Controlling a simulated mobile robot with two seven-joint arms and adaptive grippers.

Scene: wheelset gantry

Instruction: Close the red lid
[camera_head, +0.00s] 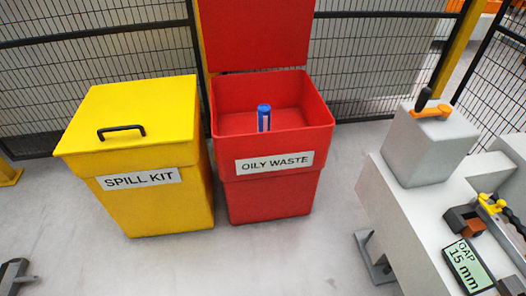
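The red lid (258,35) stands upright, open, behind the red bin (268,196) labelled "OILY WASTE"; its top is cut off by the picture's upper edge. The bin's mouth is open. A blue cylinder with a pale band (264,117) shows inside the mouth; its lower end is hidden by the front rim. A dark part at the bottom left corner (15,276) looks like my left gripper, low and well left of the bins; its fingers are not clear. I cannot make out my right gripper.
A yellow bin (150,205) labelled "SPILL KIT", its lid shut, stands close left of the red bin. Black mesh fencing (90,50) runs behind. At right, a grey bench (385,215) bears a block with an orange-and-black handle and a "GAP 15 mm" display (468,266). The front floor is clear.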

